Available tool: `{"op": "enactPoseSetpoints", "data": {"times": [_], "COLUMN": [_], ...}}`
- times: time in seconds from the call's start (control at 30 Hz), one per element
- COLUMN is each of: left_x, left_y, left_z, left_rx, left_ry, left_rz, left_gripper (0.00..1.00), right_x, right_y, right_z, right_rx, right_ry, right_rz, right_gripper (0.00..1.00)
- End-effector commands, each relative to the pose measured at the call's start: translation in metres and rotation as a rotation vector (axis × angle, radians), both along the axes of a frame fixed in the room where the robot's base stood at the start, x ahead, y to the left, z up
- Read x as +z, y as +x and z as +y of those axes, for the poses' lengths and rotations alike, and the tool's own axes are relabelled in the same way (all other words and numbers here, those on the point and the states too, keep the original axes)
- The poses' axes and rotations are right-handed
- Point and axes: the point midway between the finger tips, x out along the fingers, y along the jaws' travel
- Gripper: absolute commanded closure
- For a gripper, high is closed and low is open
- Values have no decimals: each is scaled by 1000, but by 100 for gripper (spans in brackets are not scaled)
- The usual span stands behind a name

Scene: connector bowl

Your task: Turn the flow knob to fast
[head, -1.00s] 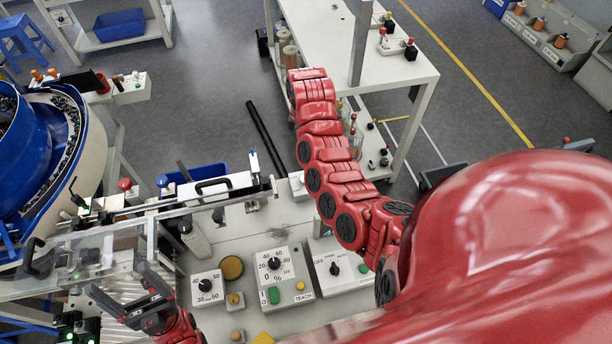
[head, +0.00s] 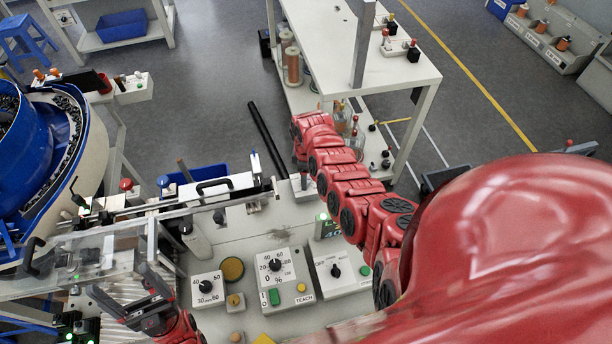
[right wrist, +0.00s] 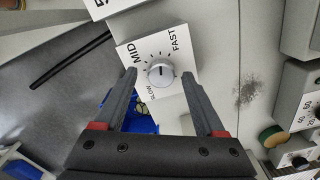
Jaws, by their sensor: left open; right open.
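The flow knob (right wrist: 160,72) is a round grey knob on a white plate marked SLOW, MID and FAST in the right wrist view. FAST is at upper right of the plate, MID at upper left and SLOW at lower left. I cannot clearly tell which mark the knob points to. My right gripper (right wrist: 159,80) is open, its two fingers pointing at the plate with the knob showing between their tips; I cannot tell whether they touch it. My left gripper (head: 124,284) is open and empty at lower left.
Other dials stand on the bench: a minutes dial (head: 206,287), a percent dial (head: 275,265) and an OFF-marked switch (head: 336,271). A clear guard (head: 95,255) is near my left gripper. A blue bowl feeder (head: 40,150) stands at far left.

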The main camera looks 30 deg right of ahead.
Motion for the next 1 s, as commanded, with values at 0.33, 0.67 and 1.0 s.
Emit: {"op": "enactPoseSetpoints", "data": {"times": [0.33, 0.67, 1.0], "left_x": [1, 1, 1], "left_y": [0, 0, 0], "left_z": [0, 0, 0], "left_rx": [0, 0, 0], "left_ry": [0, 0, 0], "left_rz": [0, 0, 0], "left_gripper": [15, 15, 15], "right_x": [-6, -5, -5], "right_y": [-2, -1, -1], "right_z": [0, 0, 0], "right_rx": [-2, -2, -4], "right_ry": [1, 0, 0], "right_rz": [3, 2, 2], "right_gripper": [28, 69, 100]}}
